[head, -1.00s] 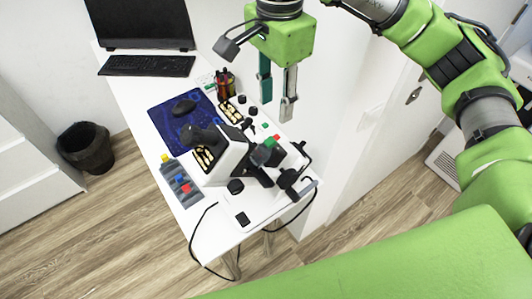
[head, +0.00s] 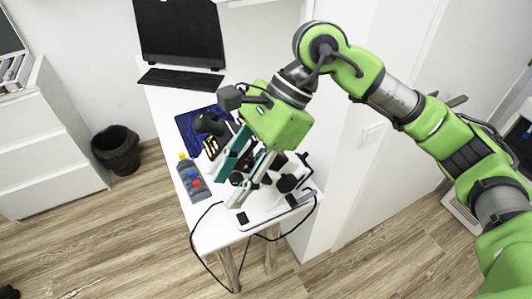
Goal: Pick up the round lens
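My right gripper (head: 230,190) is over the near part of the white desk, pointing down and left, in front of the black-and-white microscope (head: 265,208). Its teal finger and grey finger stand apart with a gap between them. A small dark round piece (head: 237,178) shows in that gap near the fingertips. It may be the round lens, but I cannot tell for sure, nor whether a finger touches it. The gripper hides much of the microscope and the small parts behind it. My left gripper is not in view.
A grey tray (head: 190,172) with red, blue and yellow pieces lies at the desk's left edge. A blue mat (head: 187,125), keyboard (head: 180,80) and monitor (head: 178,35) are farther back. A black bin (head: 115,150) stands on the floor. Black cables hang off the desk's near end.

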